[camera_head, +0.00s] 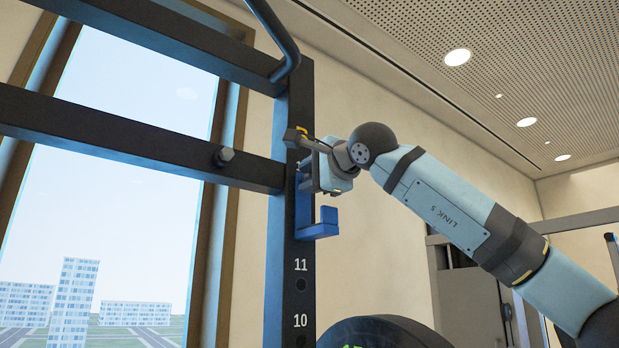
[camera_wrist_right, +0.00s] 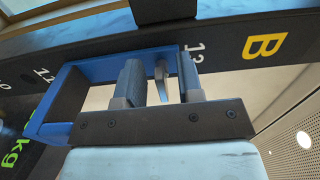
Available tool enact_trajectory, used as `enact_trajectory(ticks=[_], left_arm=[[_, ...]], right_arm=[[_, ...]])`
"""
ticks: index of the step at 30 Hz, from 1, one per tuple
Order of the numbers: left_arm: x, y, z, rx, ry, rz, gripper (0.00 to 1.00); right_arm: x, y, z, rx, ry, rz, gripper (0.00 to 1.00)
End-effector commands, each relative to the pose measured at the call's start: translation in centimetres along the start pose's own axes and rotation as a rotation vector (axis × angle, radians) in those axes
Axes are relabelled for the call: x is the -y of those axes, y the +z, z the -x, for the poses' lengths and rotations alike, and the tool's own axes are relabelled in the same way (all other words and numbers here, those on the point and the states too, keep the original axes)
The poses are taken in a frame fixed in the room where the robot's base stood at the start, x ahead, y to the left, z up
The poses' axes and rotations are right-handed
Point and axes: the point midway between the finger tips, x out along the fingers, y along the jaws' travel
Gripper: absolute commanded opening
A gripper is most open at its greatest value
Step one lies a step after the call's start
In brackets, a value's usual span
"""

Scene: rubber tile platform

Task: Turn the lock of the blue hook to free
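The blue hook (camera_head: 318,224) is mounted on a dark upright post (camera_head: 290,245), just above the number 11. In the right wrist view the blue hook (camera_wrist_right: 105,65) shows as a bent blue frame at the left. My right gripper (camera_head: 318,170) is at the upper part of the hook, close to the post. In the wrist view its two fingers (camera_wrist_right: 160,82) stand apart. A small grey lever-like part, seemingly the lock (camera_wrist_right: 160,80), shows in the gap between them. I cannot tell whether either finger touches it. My left gripper is not in view.
Dark crossbars (camera_head: 130,148) run left from the post in front of a window. A curved blue bar (camera_head: 280,35) is above. A black weight plate (camera_head: 385,332) with green marking is below right. A yellow letter B (camera_wrist_right: 265,46) is on the post.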

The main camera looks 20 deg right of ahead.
Motion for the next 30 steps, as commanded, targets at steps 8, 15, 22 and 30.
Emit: enact_trajectory(ticks=[8,15,22,30], left_arm=[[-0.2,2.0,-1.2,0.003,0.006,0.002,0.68],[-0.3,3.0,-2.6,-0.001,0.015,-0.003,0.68],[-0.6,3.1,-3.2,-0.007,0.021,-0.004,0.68],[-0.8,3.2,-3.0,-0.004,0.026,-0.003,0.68]], right_arm=[[-0.4,-0.1,4.7,-0.001,-0.005,0.000,0.34],[-0.3,0.0,10.1,0.000,-0.003,0.000,0.34],[-0.1,0.0,13.0,0.001,-0.002,0.000,0.34],[0.0,0.0,13.6,0.000,-0.001,0.000,0.34]])
